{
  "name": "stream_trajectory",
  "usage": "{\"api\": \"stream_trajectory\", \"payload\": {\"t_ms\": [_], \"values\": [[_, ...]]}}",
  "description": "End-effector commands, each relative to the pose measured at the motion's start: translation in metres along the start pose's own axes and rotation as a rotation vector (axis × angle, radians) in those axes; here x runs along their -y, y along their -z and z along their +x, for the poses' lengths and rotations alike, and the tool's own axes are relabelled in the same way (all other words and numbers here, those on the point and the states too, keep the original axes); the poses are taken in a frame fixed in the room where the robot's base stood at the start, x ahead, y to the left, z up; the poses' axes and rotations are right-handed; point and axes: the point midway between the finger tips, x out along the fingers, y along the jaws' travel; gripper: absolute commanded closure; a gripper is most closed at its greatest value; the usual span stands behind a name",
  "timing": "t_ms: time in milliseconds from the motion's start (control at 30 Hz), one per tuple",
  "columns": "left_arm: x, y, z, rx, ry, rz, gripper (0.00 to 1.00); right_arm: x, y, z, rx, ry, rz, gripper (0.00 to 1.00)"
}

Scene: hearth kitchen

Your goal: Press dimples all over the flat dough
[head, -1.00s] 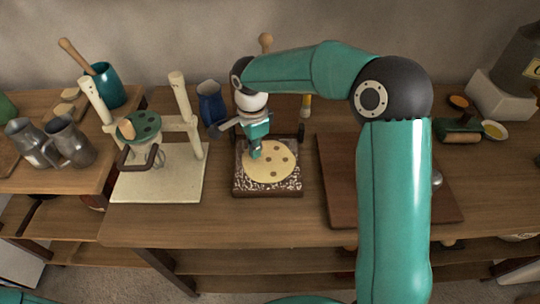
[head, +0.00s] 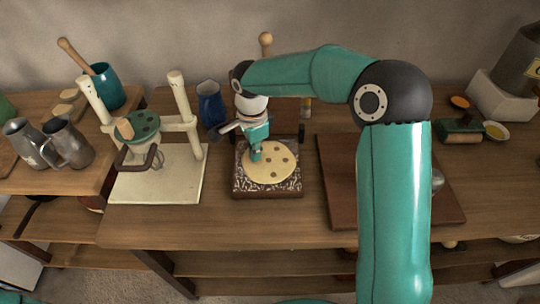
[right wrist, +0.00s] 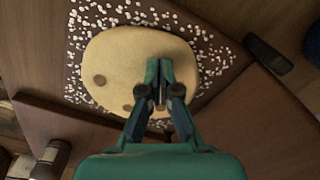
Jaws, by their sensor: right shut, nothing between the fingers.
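The flat dough (head: 272,176) is a pale yellow round lying on a dark board with white specks (head: 268,194). Several brown round dimples show on it in the head view. In the right wrist view the dough (right wrist: 112,58) shows two dark spots at its left and lower left. My right gripper (head: 255,156) is shut and empty, pointing down at the upper left part of the dough. In the right wrist view its fingertips (right wrist: 160,66) lie over the dough; I cannot tell whether they touch it. My left gripper is out of view.
A cream press stand (head: 160,190) with a green disc stands to the left of the board. A blue jug (head: 211,104) is behind it. A brown wooden board (head: 335,190) lies to the right, partly behind my right arm.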

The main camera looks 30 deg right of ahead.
Motion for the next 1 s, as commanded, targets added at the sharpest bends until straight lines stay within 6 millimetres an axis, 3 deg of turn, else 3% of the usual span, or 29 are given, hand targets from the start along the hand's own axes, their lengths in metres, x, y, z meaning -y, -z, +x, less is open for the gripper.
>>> {"api": "stream_trajectory", "payload": {"t_ms": [433,700,1000], "values": [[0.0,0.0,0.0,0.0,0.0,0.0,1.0,-0.002,-0.001,0.003,0.0,-0.007,-0.001,1.0],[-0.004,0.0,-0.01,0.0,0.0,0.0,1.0,-0.001,-0.001,-0.013,0.0,-0.006,-0.001,1.0],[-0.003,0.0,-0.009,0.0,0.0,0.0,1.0,-0.001,0.0,-0.013,0.0,-0.003,-0.001,1.0]]}}
